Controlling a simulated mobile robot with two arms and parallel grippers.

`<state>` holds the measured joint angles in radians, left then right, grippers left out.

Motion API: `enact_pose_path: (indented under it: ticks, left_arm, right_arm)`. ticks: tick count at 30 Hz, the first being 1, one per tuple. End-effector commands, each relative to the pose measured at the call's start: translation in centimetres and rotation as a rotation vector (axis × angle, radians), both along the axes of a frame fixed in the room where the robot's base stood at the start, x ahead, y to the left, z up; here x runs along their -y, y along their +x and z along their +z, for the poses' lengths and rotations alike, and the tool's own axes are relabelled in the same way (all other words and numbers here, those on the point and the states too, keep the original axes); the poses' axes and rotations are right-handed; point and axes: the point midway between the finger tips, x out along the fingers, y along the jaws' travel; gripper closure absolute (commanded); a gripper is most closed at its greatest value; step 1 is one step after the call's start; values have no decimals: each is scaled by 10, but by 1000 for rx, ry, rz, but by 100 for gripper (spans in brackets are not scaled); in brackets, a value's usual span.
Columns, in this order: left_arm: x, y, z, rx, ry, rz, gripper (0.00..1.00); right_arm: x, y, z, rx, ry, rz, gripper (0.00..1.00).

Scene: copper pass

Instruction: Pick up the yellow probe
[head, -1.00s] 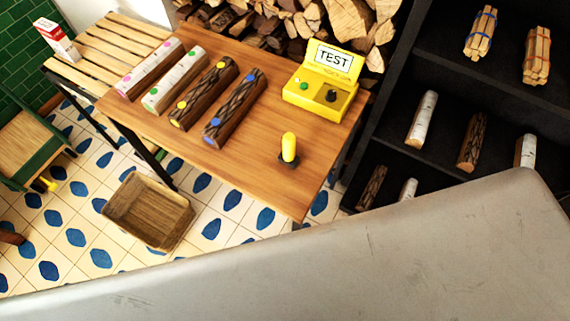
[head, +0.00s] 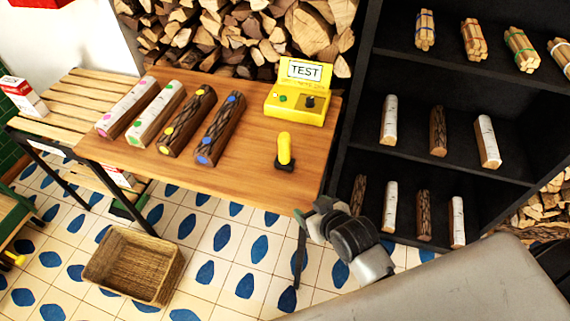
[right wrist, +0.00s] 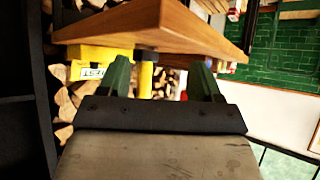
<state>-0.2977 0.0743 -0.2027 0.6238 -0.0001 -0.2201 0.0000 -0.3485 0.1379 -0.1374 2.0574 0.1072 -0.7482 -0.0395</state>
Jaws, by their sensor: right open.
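The yellow probe (head: 285,149) stands upright in a small dark base (head: 285,166) on the right part of the wooden table (head: 230,172). It also shows in the right wrist view (right wrist: 146,78), between my fingers in the picture but beyond them. My right gripper (head: 318,210) is open and empty by the table's front right corner, apart from the probe. Its two green fingers show spread in the right wrist view (right wrist: 162,80). The yellow TEST box (head: 296,105) stands behind the probe. My left gripper is not in view.
Several logs with coloured dots (head: 184,121) lie on the table's left and middle. A dark shelf (head: 350,150) with logs and bundles stands at right. A wicker basket (head: 135,264) is on the tiled floor. The table between probe and front edge is clear.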

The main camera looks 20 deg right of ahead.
Motion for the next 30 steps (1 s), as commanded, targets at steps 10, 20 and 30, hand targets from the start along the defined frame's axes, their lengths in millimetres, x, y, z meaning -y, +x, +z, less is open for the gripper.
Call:
enact_pose_path:
  ticks: [10, 20, 30]
  left_arm:
    - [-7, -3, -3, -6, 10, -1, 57]
    - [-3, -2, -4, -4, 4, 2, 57]
    - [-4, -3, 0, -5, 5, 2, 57]
  right_arm:
    - [-1, 62, 39, 357, 79, 0, 35]
    - [4, 97, 71, 611, 132, -17, 35]
    - [-5, 144, 72, 616, 133, -19, 35]
